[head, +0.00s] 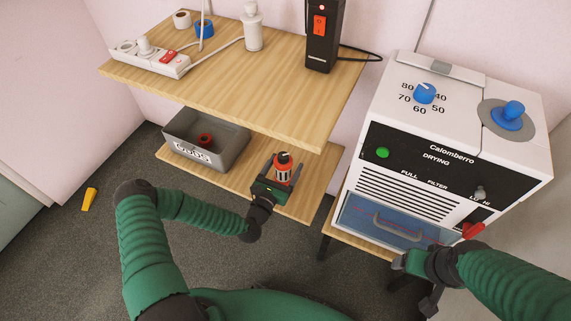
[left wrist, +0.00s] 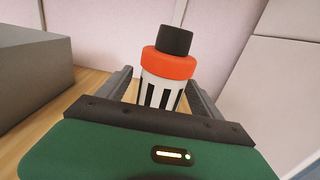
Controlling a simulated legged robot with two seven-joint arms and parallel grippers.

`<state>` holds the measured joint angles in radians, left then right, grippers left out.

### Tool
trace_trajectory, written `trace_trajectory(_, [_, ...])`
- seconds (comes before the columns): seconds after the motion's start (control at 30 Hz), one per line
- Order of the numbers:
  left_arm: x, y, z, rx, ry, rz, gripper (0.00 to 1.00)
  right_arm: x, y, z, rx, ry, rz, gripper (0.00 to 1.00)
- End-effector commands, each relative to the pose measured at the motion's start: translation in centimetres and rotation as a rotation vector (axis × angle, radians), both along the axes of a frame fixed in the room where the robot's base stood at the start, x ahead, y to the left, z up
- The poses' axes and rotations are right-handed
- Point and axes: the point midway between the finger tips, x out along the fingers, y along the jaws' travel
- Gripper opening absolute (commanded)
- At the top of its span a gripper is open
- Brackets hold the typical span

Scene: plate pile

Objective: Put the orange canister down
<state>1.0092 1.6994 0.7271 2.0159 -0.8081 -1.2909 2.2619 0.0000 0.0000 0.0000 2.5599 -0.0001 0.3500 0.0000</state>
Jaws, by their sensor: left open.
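The orange canister (head: 283,170) stands upright on the lower wooden shelf, with a black cap, an orange collar and a black-and-white striped body. It also shows in the left wrist view (left wrist: 168,65). My left gripper (head: 277,171) is open, with one finger on each side of the canister. In the left wrist view its fingers (left wrist: 162,90) flank the striped body, and the canister's base is hidden behind the gripper. My right gripper (head: 412,262) is at the front of the white dryer unit, below its handle; its fingers are hard to make out.
A grey bin (head: 232,149) with a red item inside stands left of the canister on the lower shelf (head: 322,190). The upper shelf (head: 240,85) overhangs it and carries a power strip (head: 150,58) and a black device (head: 322,40). The white dryer unit (head: 350,185) stands at right.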

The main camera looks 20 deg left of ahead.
Motion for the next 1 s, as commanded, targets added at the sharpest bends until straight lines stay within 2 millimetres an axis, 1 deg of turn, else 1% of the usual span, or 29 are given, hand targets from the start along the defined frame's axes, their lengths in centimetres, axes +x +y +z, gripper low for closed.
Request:
trace_trajectory(0.07, [-1.2,0.1,0.2,-0.002,0.004,0.0,0.75,0.0,0.0,0.6,0.0,0.0,0.0,0.74])
trace_trajectory(0.17, [-3.6,0.2,0.3,-0.003,0.005,0.001,0.75,0.0,0.0,1.2,0.0,0.0,0.0,0.74])
trace_trajectory(0.3, [-7.4,0.5,0.2,-0.002,0.005,0.001,0.75,0.0,0.0,2.0,0.0,0.0,0.0,0.74])
trace_trajectory(0.4, [-9.5,0.5,0.2,-0.003,0.003,0.001,0.75,0.0,0.0,2.4,0.0,0.0,0.0,0.74])
trace_trajectory(0.5, [-10.9,0.6,0.1,-0.002,0.003,0.001,0.75,0.0,0.0,2.5,0.0,0.0,0.0,0.74])
trace_trajectory(0.57, [-11.3,0.5,0.0,0.013,0.008,-0.009,0.75,0.0,0.0,2.6,0.0,0.0,0.0,0.74])
trace_trajectory(0.63, [-11.4,-0.2,-0.5,0.104,0.043,-0.067,0.75,0.0,0.0,2.6,0.0,0.0,0.0,0.74])
trace_trajectory(0.67, [-11.4,-0.6,-1.0,0.178,0.069,-0.113,0.75,0.0,0.0,2.6,0.0,0.0,0.0,0.74])
trace_trajectory(0.77, [-11.8,-2.2,-3.4,0.573,0.189,-0.354,0.75,0.0,0.0,2.5,0.0,0.0,0.0,0.74])
trace_trajectory(0.8, [-12.3,-2.3,-4.3,0.773,0.237,-0.477,0.75,0.0,0.0,2.5,0.0,0.0,0.0,0.74])
trace_trajectory(0.87, [-13.2,-1.8,-5.2,1.08,0.294,-0.667,0.75,0.0,0.0,2.5,0.0,0.0,0.0,0.74])
trace_trajectory(0.9, [-13.7,-1.1,-5.3,1.274,0.323,-0.788,0.75,0.0,0.0,2.5,0.0,0.0,0.0,0.74])
trace_trajectory(0.93, [-14.1,-0.4,-5.0,1.411,0.339,-0.878,0.75,0.0,0.0,2.5,0.0,0.0,0.0,0.74])
trace_trajectory(0.97, [-14.5,0.3,-4.5,1.543,0.35,-0.965,0.75,0.0,0.0,2.5,0.0,0.0,0.0,0.74])
trace_trajectory(1.0, [-14.9,1.1,-3.3,1.706,0.359,-1.078,0.75,0.0,0.0,2.5,0.0,0.0,0.0,0.74])
